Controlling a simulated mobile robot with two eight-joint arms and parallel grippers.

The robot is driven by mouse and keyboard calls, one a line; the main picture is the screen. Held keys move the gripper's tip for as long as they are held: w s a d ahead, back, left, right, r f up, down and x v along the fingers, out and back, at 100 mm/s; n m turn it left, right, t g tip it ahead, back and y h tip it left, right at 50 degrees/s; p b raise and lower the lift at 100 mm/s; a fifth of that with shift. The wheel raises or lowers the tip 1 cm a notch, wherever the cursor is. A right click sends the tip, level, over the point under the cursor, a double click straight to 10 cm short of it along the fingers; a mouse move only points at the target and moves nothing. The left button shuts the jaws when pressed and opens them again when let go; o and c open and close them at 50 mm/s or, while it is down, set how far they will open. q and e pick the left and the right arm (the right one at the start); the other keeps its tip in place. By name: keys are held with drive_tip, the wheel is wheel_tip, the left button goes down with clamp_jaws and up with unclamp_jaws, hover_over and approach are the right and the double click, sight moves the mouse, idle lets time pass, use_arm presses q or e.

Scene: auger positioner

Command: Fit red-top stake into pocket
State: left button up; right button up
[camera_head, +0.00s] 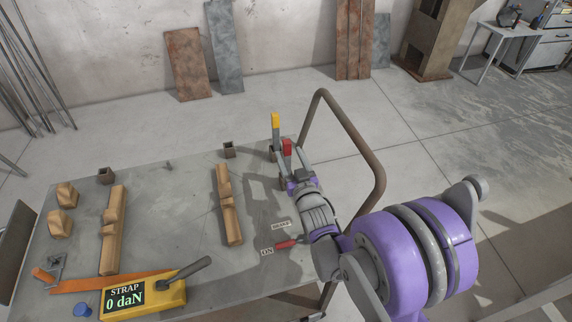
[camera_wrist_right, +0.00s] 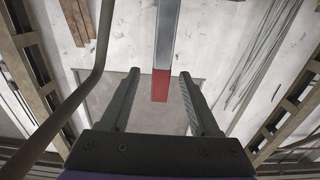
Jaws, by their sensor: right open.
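The red-top stake shows its red end (camera_head: 287,147) at the far right of the table in the head view; its lower part is hidden behind my gripper. In the right wrist view its red end (camera_wrist_right: 160,85) lies between the fingers, with the grey shaft running to the frame's top edge. My right gripper (camera_head: 291,157) is open, its fingers (camera_wrist_right: 159,88) apart on both sides of the stake. I cannot tell whether the stake's foot is in a pocket. Brown square pockets stand at the back edge, one in the middle (camera_head: 228,150) and one at left (camera_head: 106,176). My left gripper is not in view.
A yellow-top stake (camera_head: 276,123) stands upright close behind the red one. A brown tube frame (camera_head: 347,125) rises just right of it. Wooden beams (camera_head: 228,206), blocks (camera_head: 60,224) and a yellow strap meter (camera_head: 143,299) lie on the table (camera_head: 165,215). A red-handled lever (camera_head: 287,244) is nearby.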

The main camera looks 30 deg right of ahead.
drive_tip(key=x, duration=0.6)
drive_tip(key=shift+a+f, duration=0.1)
drive_tip(key=shift+f, duration=0.1)
drive_tip(key=shift+s, duration=0.1)
clamp_jaws()
idle(1.0)
